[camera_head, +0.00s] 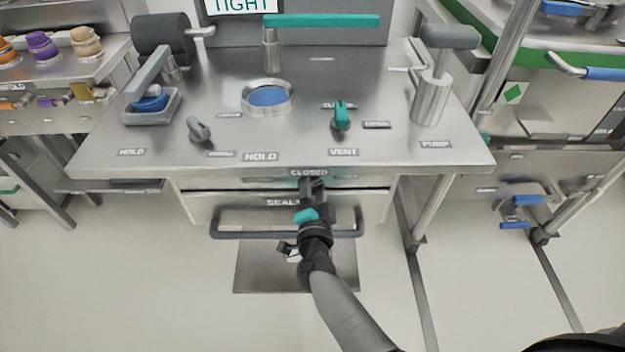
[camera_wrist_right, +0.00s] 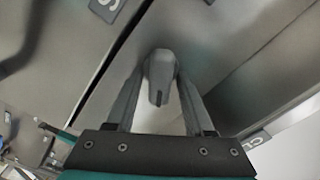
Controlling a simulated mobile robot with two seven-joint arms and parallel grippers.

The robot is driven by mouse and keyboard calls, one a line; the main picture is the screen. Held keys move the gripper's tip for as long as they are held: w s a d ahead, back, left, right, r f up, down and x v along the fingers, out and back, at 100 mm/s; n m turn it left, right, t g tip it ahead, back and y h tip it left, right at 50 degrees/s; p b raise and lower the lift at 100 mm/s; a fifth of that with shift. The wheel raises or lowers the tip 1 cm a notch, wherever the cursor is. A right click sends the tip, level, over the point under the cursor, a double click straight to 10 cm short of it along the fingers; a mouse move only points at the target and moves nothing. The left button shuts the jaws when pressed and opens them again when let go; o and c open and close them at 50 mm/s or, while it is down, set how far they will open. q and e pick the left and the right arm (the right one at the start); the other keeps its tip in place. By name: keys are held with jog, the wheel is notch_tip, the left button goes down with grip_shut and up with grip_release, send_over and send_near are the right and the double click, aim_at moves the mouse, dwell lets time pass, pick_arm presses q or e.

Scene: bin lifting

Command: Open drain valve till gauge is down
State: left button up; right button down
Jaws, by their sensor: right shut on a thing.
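My right gripper (camera_head: 312,186) reaches up from the bottom to the front of the metal bench, just under its front edge by the CLOSED label (camera_head: 309,173). In the right wrist view its two fingers are closed on the sides of a small grey valve handle (camera_wrist_right: 160,68) on the bench front. In the head view the handle is hidden by the gripper. I cannot make out a gauge needle; a round metal-ringed blue disc (camera_head: 267,97) is set in the bench top. My left gripper is not in view.
On the bench top (camera_head: 300,130) are a teal VENT knob (camera_head: 341,116), a grey knob (camera_head: 199,130), a pump post (camera_head: 430,98) and a teal-handled lever (camera_head: 320,20). A TIGHT sign (camera_head: 243,4) stands behind. A dark bar handle (camera_head: 240,229) crosses below the SEAL drawer front.

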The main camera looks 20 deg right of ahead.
jog(key=shift+f+m, duration=0.2)
jog(key=shift+m, duration=0.8)
jog(key=m+b, duration=0.1)
jog(key=m, duration=0.2)
jog(key=shift+f, duration=0.15)
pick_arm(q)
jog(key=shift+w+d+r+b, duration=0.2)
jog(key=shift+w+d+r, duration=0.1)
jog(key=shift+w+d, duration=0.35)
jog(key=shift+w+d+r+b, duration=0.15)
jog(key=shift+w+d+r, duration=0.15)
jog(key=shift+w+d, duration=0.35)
pick_arm(e)
jog(key=shift+m, duration=1)
jog(key=c, duration=0.6)
grip_release()
jog(key=shift+c, duration=0.2)
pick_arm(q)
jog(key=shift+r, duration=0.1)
